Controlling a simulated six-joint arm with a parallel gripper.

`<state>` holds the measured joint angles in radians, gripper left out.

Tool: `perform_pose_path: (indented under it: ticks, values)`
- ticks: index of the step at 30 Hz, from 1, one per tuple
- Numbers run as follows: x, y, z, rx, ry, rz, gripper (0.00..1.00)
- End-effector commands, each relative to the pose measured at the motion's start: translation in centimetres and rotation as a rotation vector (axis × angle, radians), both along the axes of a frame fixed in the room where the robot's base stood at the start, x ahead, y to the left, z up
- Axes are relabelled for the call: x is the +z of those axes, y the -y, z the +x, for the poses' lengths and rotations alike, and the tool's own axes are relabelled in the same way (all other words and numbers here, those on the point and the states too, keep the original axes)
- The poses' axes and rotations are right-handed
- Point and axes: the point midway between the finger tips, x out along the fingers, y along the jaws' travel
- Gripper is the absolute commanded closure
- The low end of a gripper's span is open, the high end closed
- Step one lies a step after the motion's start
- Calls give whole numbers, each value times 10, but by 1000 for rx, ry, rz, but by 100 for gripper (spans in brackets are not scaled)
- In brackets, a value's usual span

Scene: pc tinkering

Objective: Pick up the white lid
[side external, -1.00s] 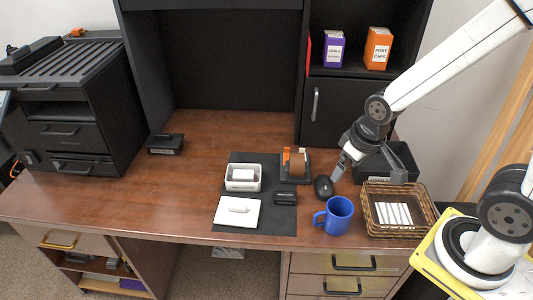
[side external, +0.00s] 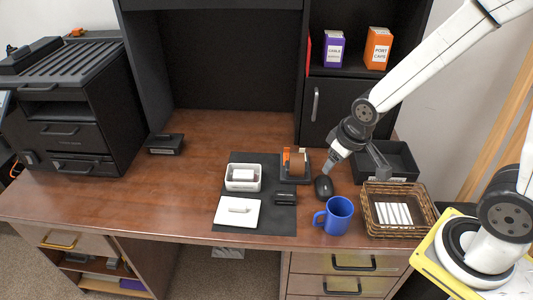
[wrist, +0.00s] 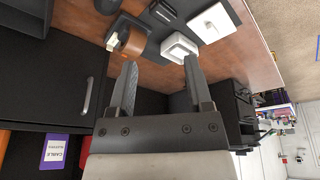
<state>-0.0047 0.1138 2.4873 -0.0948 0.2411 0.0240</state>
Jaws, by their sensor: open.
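The white lid (side external: 237,212) lies flat on the front left part of the dark mat, with a raised handle on top. In the wrist view the lid (wrist: 214,22) is near the top, beyond the fingers. A white container (side external: 242,177) holding something white stands just behind the lid; it also shows in the wrist view (wrist: 180,46). My gripper (wrist: 158,78) is open and empty, its two fingers apart. In the side view my gripper (side external: 352,160) is above the right of the desk, well right of the lid and higher.
A black mouse (side external: 323,187), a blue mug (side external: 338,215), a wicker basket (side external: 420,222) and a black tray (side external: 402,162) are on the right.

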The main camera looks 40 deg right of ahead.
Motion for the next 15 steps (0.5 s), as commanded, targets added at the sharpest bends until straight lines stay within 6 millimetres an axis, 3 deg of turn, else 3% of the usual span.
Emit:
perform_pose_path:
  ticks: [15]
  values:
    - [-63,-22,109,275,222,-22,35]
